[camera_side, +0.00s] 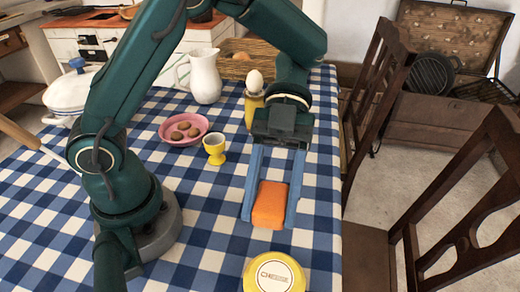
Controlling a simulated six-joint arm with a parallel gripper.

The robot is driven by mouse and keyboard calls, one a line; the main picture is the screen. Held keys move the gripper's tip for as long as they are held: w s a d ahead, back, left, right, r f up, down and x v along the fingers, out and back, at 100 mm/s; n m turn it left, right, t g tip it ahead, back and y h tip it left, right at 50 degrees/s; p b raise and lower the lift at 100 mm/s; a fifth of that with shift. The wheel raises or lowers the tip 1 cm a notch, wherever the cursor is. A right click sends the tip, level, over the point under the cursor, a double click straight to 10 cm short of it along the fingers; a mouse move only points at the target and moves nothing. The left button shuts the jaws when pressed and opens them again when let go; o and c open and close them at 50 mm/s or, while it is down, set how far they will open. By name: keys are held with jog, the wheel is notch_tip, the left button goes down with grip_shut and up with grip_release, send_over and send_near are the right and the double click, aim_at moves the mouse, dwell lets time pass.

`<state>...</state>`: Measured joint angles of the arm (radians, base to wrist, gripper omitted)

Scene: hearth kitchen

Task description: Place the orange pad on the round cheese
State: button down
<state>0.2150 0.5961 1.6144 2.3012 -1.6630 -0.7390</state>
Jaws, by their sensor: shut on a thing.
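The orange pad (270,205) is a small orange block between the two blue fingers of my gripper (269,212). My gripper points down and is shut on the pad. I cannot tell how far the pad is above the tablecloth. The round cheese (274,275) is a yellow disc with a pale label on top. It lies at the near edge of the picture, in front of my gripper, and its near side is cut off by the frame. The pad and the cheese are apart, with checked cloth showing between them.
A yellow egg cup (215,148) and a pink bowl (184,130) with brown pieces stand left of my gripper. A white jug (205,76) and an egg in a yellow cup (254,92) are behind. Wooden chairs (385,75) line the table's right edge. Cloth around the cheese is clear.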

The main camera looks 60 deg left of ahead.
send_over(274, 281)
notch_tip(274, 281, down, 4)
jog(key=shift+r, duration=0.15)
jog(key=shift+f, duration=1.95)
jog(key=shift+f, duration=0.15)
jog(key=shift+c, duration=1.4)
grip_release()
